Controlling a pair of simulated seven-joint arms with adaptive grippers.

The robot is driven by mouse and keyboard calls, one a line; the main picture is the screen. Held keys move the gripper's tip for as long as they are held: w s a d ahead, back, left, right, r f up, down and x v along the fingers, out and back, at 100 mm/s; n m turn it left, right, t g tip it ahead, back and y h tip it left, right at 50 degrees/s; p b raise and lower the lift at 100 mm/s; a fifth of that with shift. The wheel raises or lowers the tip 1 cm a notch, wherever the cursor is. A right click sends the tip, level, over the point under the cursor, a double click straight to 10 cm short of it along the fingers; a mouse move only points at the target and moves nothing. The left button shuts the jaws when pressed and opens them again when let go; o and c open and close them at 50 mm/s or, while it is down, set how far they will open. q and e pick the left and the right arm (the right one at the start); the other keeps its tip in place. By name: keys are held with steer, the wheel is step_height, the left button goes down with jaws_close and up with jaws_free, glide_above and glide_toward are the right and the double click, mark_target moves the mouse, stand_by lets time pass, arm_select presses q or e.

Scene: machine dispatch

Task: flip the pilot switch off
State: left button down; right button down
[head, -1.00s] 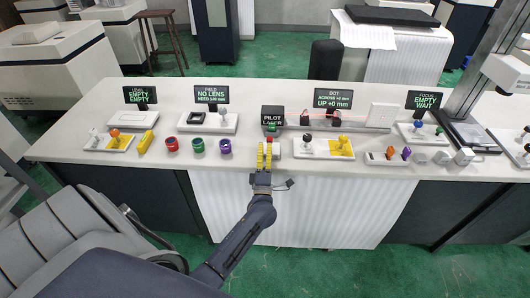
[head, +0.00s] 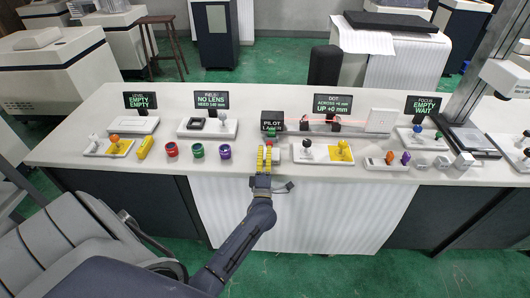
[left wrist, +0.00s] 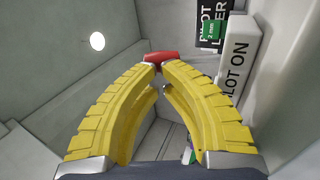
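The pilot switch is a white box (left wrist: 238,55) lettered "PILOT ON", at the upper right of the left wrist view. A red knob (left wrist: 162,57) shows just beyond my left fingertips, and red also shows beside the gripper in the head view (head: 274,149). My left gripper (head: 264,150) is at the bench front, below the black pilot laser sign (head: 272,122). In the left wrist view its yellow fingers (left wrist: 158,69) bow together with tips almost meeting. I see nothing clearly held; contact with the knob cannot be told. My right gripper is out of view.
The white bench (head: 85,162) holds red, green and purple rings (head: 197,151) left of my gripper. A red beam (head: 325,121) crosses the dot station behind.

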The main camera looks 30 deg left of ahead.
arm_select(q)
steer(key=shift+w+a+r, duration=0.1)
steer(key=shift+x, duration=1.9)
steer(key=shift+s+d+r, duration=0.1)
steer(key=shift+s+d, duration=0.2)
steer(key=shift+s, duration=0.15)
steer(key=s+d+r, duration=0.4)
steer(key=s+d, duration=0.2)
steer(key=s, duration=0.4)
steer(key=shift+s, duration=0.35)
steer(key=shift+d, duration=0.1)
